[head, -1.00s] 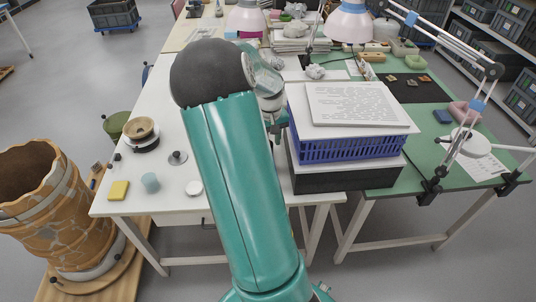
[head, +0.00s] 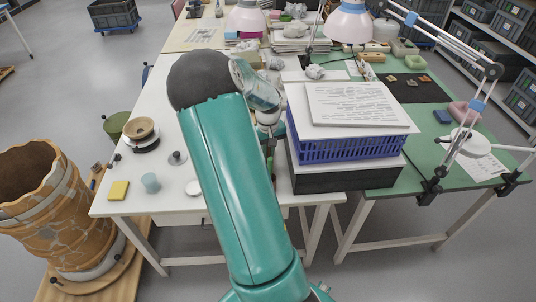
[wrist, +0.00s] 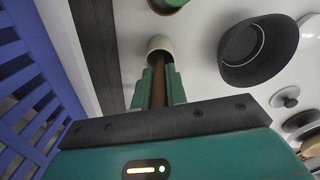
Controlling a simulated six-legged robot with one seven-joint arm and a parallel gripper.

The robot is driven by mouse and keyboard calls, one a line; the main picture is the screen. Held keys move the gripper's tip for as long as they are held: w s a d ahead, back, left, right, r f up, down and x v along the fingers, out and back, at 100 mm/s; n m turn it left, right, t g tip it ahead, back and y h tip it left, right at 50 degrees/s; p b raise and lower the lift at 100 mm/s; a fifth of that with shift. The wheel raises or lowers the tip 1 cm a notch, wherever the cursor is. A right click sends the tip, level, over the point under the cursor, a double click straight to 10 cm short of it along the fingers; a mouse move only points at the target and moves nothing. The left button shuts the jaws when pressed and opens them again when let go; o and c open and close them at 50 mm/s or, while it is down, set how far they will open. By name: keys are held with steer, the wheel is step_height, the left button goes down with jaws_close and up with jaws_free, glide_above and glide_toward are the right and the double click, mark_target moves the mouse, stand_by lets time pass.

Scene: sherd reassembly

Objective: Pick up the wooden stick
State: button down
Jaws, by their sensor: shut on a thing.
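The brown wooden stick (wrist: 159,88) shows in the wrist view between the two green fingers of my gripper (wrist: 158,90). The fingers are closed against its sides. The stick's far end meets a cream, rounded piece (wrist: 160,45); I cannot tell whether it sits in it or is joined to it. The near end is hidden by the gripper body. In the head view my gripper (head: 268,140) is by the left side of the blue crate, mostly behind my arm, and the stick is not clear there.
The blue crate (head: 340,148) stands close on the right, with papers on top and a black box (head: 345,180) under it. In the wrist view a dark round bowl (wrist: 258,50) is to the right. The white table (head: 165,110) has a yellow sponge (head: 118,190) and a blue cup (head: 150,182).

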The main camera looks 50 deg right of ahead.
steer(key=shift+r, duration=0.15)
step_height(320, 180, up, 18)
stand_by(0.6)
steer(key=shift+f, duration=0.2)
